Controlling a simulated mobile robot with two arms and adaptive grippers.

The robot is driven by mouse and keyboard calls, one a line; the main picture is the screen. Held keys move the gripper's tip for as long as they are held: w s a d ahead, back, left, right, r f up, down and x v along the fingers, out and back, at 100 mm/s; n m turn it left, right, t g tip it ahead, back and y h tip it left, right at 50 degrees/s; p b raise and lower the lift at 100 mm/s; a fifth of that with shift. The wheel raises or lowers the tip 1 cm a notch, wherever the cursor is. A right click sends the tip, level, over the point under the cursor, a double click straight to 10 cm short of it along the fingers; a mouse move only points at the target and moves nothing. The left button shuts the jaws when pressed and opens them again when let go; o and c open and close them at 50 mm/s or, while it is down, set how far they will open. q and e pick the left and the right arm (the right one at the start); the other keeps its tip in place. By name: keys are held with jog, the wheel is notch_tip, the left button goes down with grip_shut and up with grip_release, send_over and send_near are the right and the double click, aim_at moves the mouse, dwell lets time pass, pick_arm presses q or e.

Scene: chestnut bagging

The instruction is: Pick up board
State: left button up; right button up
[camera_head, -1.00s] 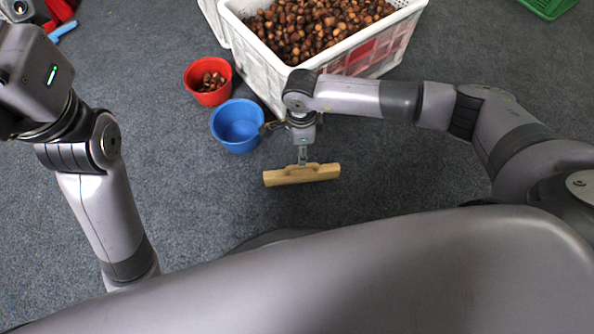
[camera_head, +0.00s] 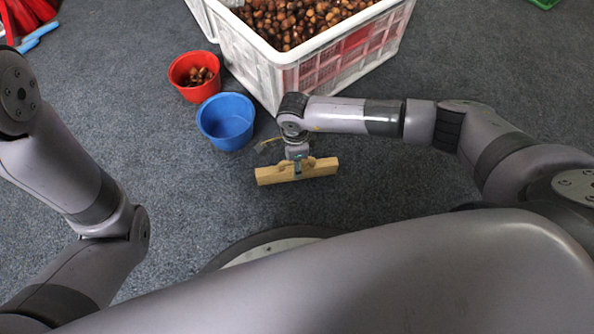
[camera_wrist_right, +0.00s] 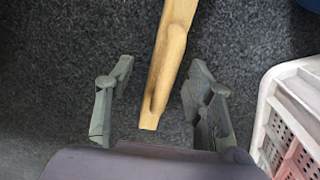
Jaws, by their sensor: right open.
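The board (camera_head: 325,168) is a pale wooden bar with a raised handle, lying on the grey carpet in the head view. My right gripper (camera_head: 297,172) is over it, pointing down at the handle. In the right wrist view, the board (camera_wrist_right: 168,50) runs between the two spread fingers of the right gripper (camera_wrist_right: 160,82). There is a visible gap on each side, and the fingers are not closed on it. My left arm is at the left of the head view; its gripper is out of view.
A white crate (camera_head: 262,78) full of chestnuts stands behind the board, close to my right arm. A blue bucket (camera_head: 226,122) and a red bucket (camera_head: 186,88) holding some chestnuts stand to its left. Carpet right of the board is clear.

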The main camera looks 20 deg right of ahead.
aim_at(311, 168)
jog(key=shift+f+b, duration=0.4)
jog(key=shift+f, duration=0.1)
jog(key=f+b, duration=0.3)
jog(key=shift+w+d+f, duration=0.1)
jog(key=shift+w+d, duration=0.15)
jog(key=shift+w, duration=0.05)
jog(key=shift+f+b, duration=0.4)
jog(key=shift+f, duration=0.1)
jog(key=shift+r, duration=0.1)
jog(key=shift+c, duration=0.3)
grip_shut()
